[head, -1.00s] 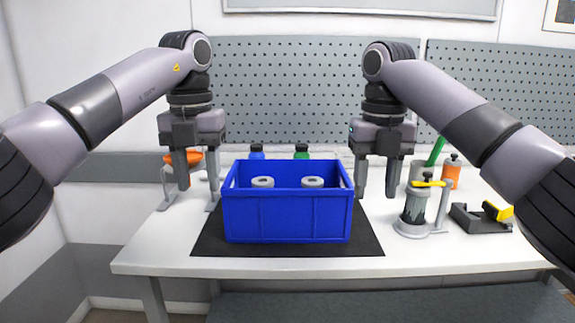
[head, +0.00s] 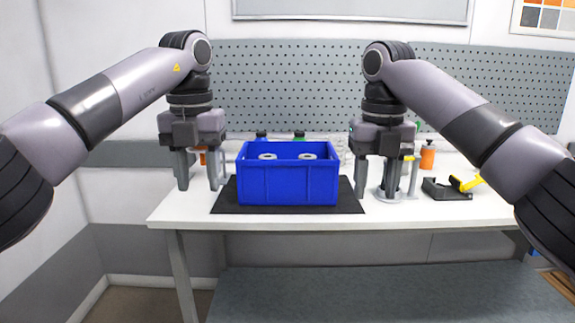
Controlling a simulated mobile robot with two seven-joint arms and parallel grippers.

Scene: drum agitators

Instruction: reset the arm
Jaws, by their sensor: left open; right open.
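My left gripper (head: 197,184) hangs fingers down to the left of the blue crate, apart from it and empty. My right gripper (head: 372,190) hangs fingers down to the right of the crate, also open and empty. Both arms are raised and bent in nearly mirrored poses. The blue crate (head: 288,187) stands upright on a black mat (head: 228,200) on the white table. Two pale round-topped items (head: 267,156) show inside the crate; their lower parts are hidden by its front wall.
On the table (head: 430,213) at the right are an orange bottle (head: 427,157), a dark device with a yellow lever (head: 447,189) and a stand partly hidden behind my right gripper. A grey pegboard (head: 290,85) backs the table.

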